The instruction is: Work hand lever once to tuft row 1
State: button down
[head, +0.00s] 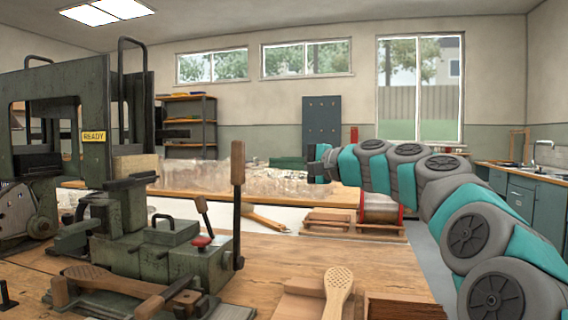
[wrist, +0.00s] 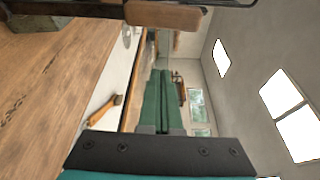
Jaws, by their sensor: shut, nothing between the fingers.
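The tufting machine (head: 120,215) is a dark green metal body at the left of the head view, with a yellow READY sign (head: 94,136). Its hand lever (head: 238,165) stands upright at the machine's right side, with a long wooden grip on a dark bar. My gripper (head: 275,163) is right of the lever's grip and apart from it in the picture, pointing left. In the wrist view, its green fingers (wrist: 160,75) are together and empty, and the wooden grip (wrist: 165,15) crosses above their tips. A wooden brush body (head: 95,275) with holes lies at the machine's front.
Another perforated brush body (head: 338,290) rests on wooden blocks at the bench front. A spool (head: 380,207) in a red frame stands behind. Bare bench (head: 285,260) lies right of the machine.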

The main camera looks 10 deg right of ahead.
jog(key=x, duration=0.7)
jog(key=shift+s+a+r, duration=0.1)
jog(key=shift+s+a, duration=0.15)
jog(key=shift+s, duration=0.8)
jog(key=shift+s+a+r, duration=0.15)
jog(key=shift+s+a, duration=0.05)
jog(key=shift+s, duration=0.85)
